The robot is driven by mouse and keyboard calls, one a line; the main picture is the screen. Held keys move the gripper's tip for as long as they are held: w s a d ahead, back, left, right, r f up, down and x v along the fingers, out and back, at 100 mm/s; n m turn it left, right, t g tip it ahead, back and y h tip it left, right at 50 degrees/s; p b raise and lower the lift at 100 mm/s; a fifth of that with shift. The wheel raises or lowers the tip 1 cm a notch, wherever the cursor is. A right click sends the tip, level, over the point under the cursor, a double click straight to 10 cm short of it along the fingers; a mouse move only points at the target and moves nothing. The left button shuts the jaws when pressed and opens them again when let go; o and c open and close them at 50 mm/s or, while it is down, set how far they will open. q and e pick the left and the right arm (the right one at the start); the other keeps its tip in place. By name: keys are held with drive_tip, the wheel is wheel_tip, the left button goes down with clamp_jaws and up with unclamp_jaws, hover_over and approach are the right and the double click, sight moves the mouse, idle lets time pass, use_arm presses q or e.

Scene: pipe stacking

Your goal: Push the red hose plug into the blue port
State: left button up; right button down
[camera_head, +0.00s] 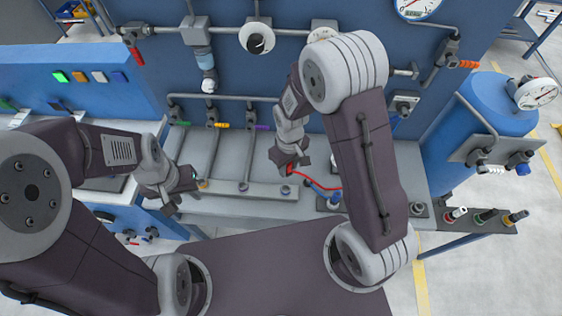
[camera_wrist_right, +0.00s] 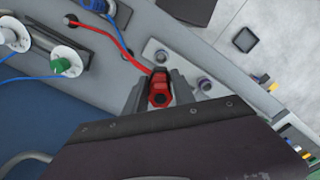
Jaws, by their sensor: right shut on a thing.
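My right gripper (camera_head: 288,170) is over the bench in the head view. In the right wrist view it (camera_wrist_right: 160,95) is shut on the red hose plug (camera_wrist_right: 160,90), with a finger on each side. A red hose (camera_wrist_right: 112,42) runs from the plug up to the left; it also shows in the head view (camera_head: 325,187). A blue fitting (camera_head: 334,196) stands to the right of this gripper, and a blue fitting shows at the wrist view's top edge (camera_wrist_right: 96,4). I cannot tell which is the blue port. My left gripper (camera_head: 178,190) is over the bench's left part; its jaw opening is unclear.
A rail with pipe ends (camera_head: 265,189) runs along the bench (camera_head: 238,207). A blue tank (camera_head: 495,110) stands on the right. Pipes and gauges cover the blue back panel (camera_head: 290,60).

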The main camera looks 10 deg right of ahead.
drive_tip(key=shift+d+f, duration=0.1)
drive_tip(key=shift+f, duration=0.05)
drive_tip(key=shift+f+b, duration=0.25)
drive_tip(key=shift+b, duration=0.15)
drive_tip(key=shift+w+a+f+b, duration=0.1)
drive_tip(key=shift+a+f+b, duration=0.2)
drive_tip(key=shift+f+b, duration=0.25)
drive_tip(key=shift+w+a+f+b, duration=0.1)
drive_tip(key=shift+a+f+b, duration=0.15)
drive_tip(key=shift+f+b, duration=0.25)
wheel_tip(320, 180, down, 6)
drive_tip(key=b, duration=0.5)
drive_tip(key=shift+s+d+f+b, duration=0.1)
drive_tip(key=shift+d+f+b, duration=0.05)
drive_tip(key=shift+f+b, duration=0.15)
drive_tip(key=shift+r, duration=0.1)
drive_tip(key=shift+d, duration=0.1)
